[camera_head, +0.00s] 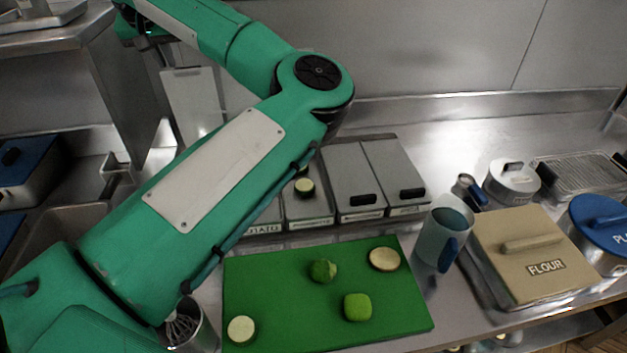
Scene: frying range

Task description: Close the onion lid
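A row of grey lidded bins stands behind the cutting board. The two on the right, one grey lid (352,180) and another (393,170), are shut, with black handles at the front. Further left, pale green-rimmed slices (304,186) show at another bin, partly behind my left arm. A grey panel (195,100) stands upright behind my arm and looks like a raised lid; its lower end is hidden. My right gripper is out of view.
A green cutting board (290,275) holds green vegetable pieces and pale slices. A mug (443,235), a FLOUR box (530,255) and a blue-lidded pot (600,225) stand at right. A whisk container (190,325) is at front left. A metal shelf (60,40) is at upper left.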

